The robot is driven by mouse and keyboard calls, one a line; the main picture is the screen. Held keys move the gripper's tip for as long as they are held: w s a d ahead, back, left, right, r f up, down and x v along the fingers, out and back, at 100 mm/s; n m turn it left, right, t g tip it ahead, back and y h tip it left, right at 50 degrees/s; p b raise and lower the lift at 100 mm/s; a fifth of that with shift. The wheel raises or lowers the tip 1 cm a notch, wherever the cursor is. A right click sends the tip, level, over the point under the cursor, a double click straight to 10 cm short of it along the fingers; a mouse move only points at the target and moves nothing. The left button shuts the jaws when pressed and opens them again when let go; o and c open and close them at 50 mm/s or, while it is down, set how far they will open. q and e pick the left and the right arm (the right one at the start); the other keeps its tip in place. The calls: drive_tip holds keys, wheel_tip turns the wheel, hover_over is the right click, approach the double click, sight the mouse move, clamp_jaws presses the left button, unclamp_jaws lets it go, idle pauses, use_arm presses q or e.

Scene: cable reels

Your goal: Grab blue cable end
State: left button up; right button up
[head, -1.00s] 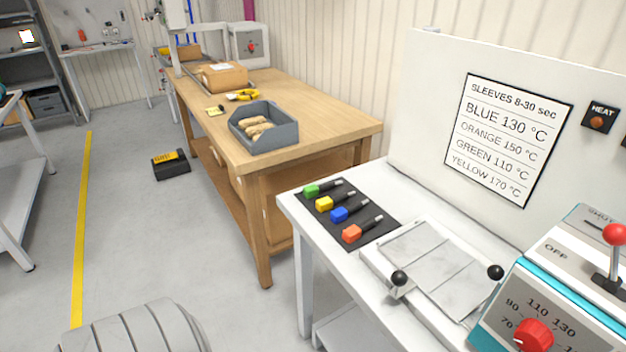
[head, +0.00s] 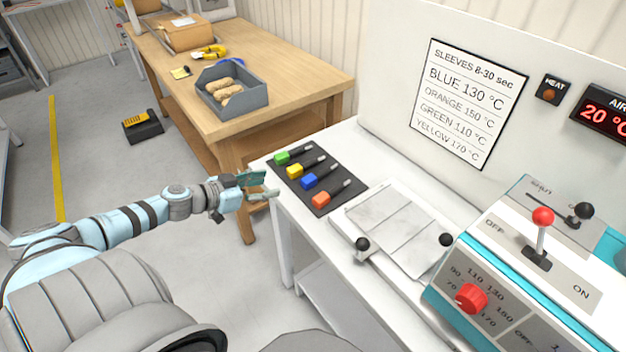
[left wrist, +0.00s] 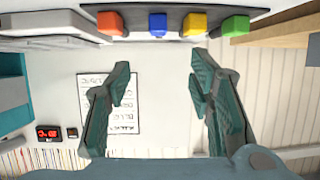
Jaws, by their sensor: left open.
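The blue cable end (head: 309,181) lies on a black mat (head: 334,201) on the white bench, between the yellow end (head: 294,171) and the orange-red end (head: 321,199). The green end (head: 282,158) is at the far side. Each has a dark stem pointing right. My left gripper (head: 264,186) is open and empty at the bench's left edge, left of the cable ends and apart from them. In the left wrist view, the gripper's two fingers (left wrist: 160,95) stand wide apart, and the blue end (left wrist: 157,24) shows at the top between them. My right gripper is not in view.
A metal plate fixture (head: 398,230) with black knobs stands right of the mat. A control box (head: 540,265) with a red knob and lever is at the right. A wooden table (head: 300,85) with a grey bin (head: 232,100) stands behind.

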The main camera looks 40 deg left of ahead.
use_arm(q)
drive_tip(key=b, duration=0.9)
approach(304, 181)
drive_tip(key=shift+w+f, duration=0.7)
drive_tip(key=shift+w, duration=0.2)
drive_tip(key=shift+w+d+r+p, duration=0.2)
drive_tip(key=shift+w+p, duration=0.1)
drive_tip(key=shift+w, duration=0.35)
drive_tip(key=shift+w+d+f, duration=0.1)
drive_tip(key=shift+w, duration=0.2)
drive_tip(key=x, duration=0.5)
drive_tip(key=shift+w+d+f, duration=0.15)
drive_tip(key=shift+d+f, duration=0.1)
drive_tip(key=shift+f, duration=0.05)
drive_tip(key=c, duration=0.5)
clamp_jaws()
